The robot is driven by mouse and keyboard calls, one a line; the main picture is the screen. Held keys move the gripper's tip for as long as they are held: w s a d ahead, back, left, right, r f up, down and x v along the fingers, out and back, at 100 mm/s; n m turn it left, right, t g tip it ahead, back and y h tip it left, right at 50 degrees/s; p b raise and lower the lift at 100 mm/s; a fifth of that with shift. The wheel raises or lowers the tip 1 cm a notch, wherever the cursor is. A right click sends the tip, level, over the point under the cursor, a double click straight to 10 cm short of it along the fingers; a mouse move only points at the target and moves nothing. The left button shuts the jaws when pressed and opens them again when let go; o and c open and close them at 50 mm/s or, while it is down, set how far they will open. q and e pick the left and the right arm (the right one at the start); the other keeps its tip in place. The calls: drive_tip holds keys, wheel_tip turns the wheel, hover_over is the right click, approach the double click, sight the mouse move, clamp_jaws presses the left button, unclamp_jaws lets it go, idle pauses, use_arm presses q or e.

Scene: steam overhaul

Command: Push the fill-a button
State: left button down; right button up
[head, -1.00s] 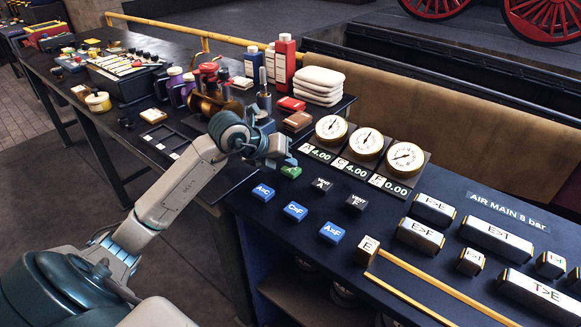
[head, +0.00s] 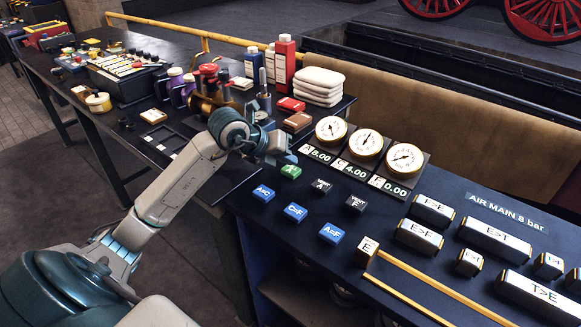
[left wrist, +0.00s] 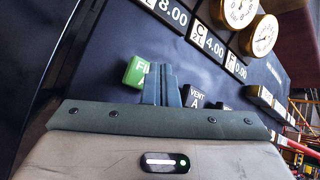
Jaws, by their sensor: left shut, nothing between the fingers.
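The green fill-a button (head: 291,172) stands on the dark bench top, left of the black vent A button (head: 321,186). My left gripper (head: 284,157) is shut and empty, just above and behind the green button in the head view. In the left wrist view the closed fingers (left wrist: 162,84) partly cover the green button's (left wrist: 134,72) right side, so part of its label is hidden. A small gap seems to lie between fingertips and button. The A display (head: 317,154) below the left gauge (head: 331,130) reads 8.00. My right gripper is not in view.
Blue buttons A=C (head: 263,193), C=F (head: 295,212) and A=F (head: 331,233) stand in front. A black vent F button (head: 356,204) is to the right. The C display reads 4.00 and the F display 0.00. Folded white cloths (head: 319,85) and bottles stand behind.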

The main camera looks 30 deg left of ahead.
sight(287, 171)
use_arm(q)
wheel_tip(287, 171, up, 6)
drive_tip(key=p, duration=0.3)
drive_tip(key=shift+f, duration=0.1)
idle(0.8)
